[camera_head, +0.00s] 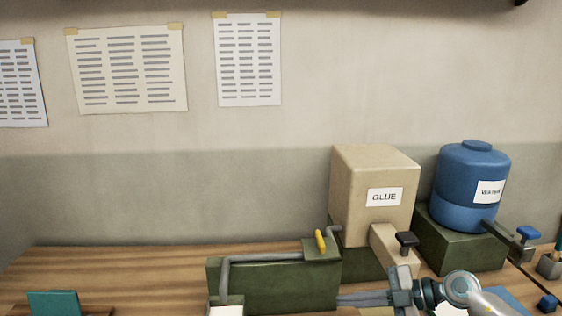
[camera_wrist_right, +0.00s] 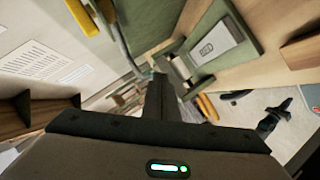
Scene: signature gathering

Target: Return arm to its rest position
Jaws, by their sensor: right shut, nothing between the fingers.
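My right gripper (camera_head: 345,299) shows at the bottom right of the head view, its arm coming in from the lower right corner. Its grey fingers are together, point left and hold nothing. They are in front of the green box below the beige glue container. In the right wrist view the dark fingers (camera_wrist_right: 158,92) reach up from the gripper body and are closed with nothing between them. The picture is cut off below, so most of my right arm is hidden. My left gripper and arm are not in view.
A beige GLUE container (camera_head: 375,170) with a tap stands close behind my right gripper. A blue WATER container (camera_head: 468,190) on a green stand is to its right. A green box (camera_head: 285,288) with a grey pipe is left of it. The wooden table (camera_head: 130,265) is mostly bare at left.

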